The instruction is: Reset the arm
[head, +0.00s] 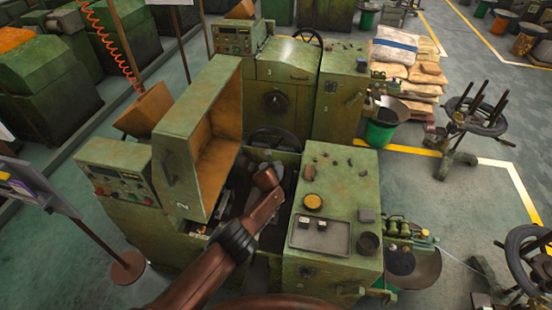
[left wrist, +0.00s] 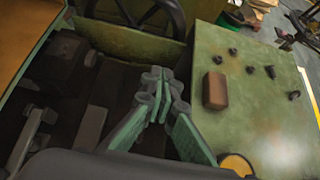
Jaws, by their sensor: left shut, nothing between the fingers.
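My left arm (head: 225,255) reaches in from the bottom of the head view, over the open bay of the near green heading machine (head: 330,180). My left gripper (left wrist: 163,90) shows clearly in the left wrist view. Its green fingers are shut, with their tips together and nothing between them. The tips are above the dark machine interior, left of the machine's green top. In the head view the fingers are hard to make out at the arm's end. My right gripper is not in view.
A raised green cover (head: 200,135) stands left of the arm. The machine's top carries a brown block (left wrist: 215,90), several dark knobs, a yellow round dish (head: 313,201) and a grey tray (head: 300,240). A handwheel (left wrist: 165,15) is beyond the fingers.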

